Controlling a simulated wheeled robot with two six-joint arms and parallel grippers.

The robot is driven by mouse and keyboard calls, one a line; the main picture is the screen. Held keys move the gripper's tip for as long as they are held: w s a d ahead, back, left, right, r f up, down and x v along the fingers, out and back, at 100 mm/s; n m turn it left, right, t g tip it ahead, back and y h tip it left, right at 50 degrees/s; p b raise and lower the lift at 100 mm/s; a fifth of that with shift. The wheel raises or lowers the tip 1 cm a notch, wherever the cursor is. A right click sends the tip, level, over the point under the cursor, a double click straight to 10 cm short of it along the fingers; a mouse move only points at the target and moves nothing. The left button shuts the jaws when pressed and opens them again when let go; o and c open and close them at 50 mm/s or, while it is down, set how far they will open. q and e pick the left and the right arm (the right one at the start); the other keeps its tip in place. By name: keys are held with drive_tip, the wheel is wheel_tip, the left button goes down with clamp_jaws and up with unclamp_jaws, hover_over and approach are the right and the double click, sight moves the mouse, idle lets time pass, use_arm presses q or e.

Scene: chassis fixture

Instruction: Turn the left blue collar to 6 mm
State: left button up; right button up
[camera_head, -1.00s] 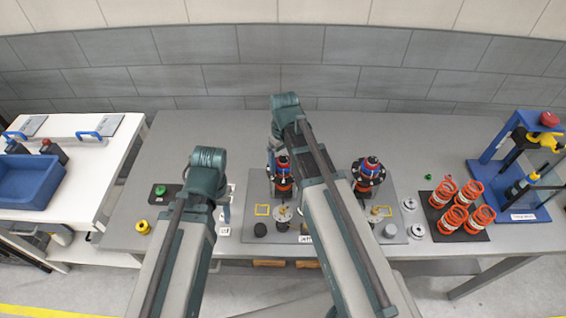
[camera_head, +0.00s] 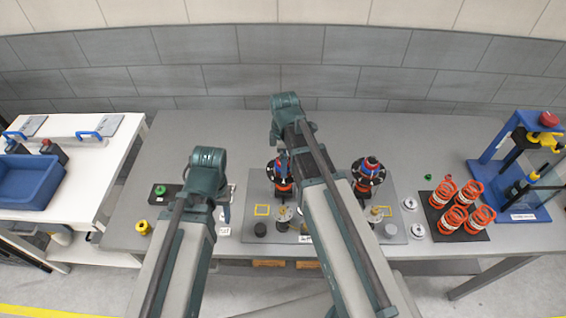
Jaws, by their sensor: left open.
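The left blue collar (camera_head: 281,158) sits on the left chassis assembly, above a black ring and an orange-red part. My right arm crosses close in front and partly hides it. My left gripper (camera_head: 226,212) is at the left of the fixture mat, pointing down and small in view. It is open, holds nothing that I can see, and is clear of the collar. My right gripper is hidden behind my own arm. The collar's scale is too small to read.
A matching assembly (camera_head: 369,172) stands at the right of the grey mat (camera_head: 330,177). Orange springs (camera_head: 462,205) and a blue press (camera_head: 512,175) are further right. A blue bin (camera_head: 28,183) is on the white side table. The table's back strip is clear.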

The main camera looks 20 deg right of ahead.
drive_tip(key=n, duration=0.4)
drive_tip(key=shift+n, duration=0.3)
drive_tip(key=c, duration=1.3)
drive_tip(key=m, duration=0.8)
drive_tip(key=shift+m, duration=0.3)
drive_tip(key=m, duration=0.8)
drive_tip(key=shift+f+m, duration=0.1)
drive_tip(key=shift+m, duration=0.3)
